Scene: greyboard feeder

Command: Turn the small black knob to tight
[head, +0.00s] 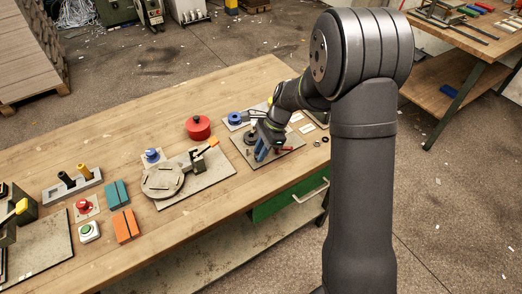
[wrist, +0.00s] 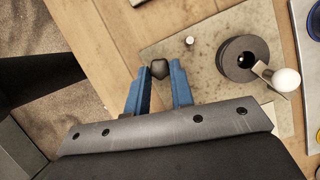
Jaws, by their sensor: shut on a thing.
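The small black knob (wrist: 159,69) sits between the blue fingertips of my gripper (wrist: 158,80) in the wrist view. The gripper is shut on it, with a finger on each side. The knob is near the edge of a grey board (wrist: 190,65). In the head view my gripper (head: 263,150) is low over this board (head: 289,146) at the right part of the bench, and the knob is hidden there. Any tight or loose marking is not visible.
A dark ring (wrist: 238,58) and a white ball (wrist: 286,80) are on the board to the right of the gripper. In the head view a red pot (head: 198,130), a blue round part (head: 235,118) and a round grey fixture (head: 162,180) stand to the left.

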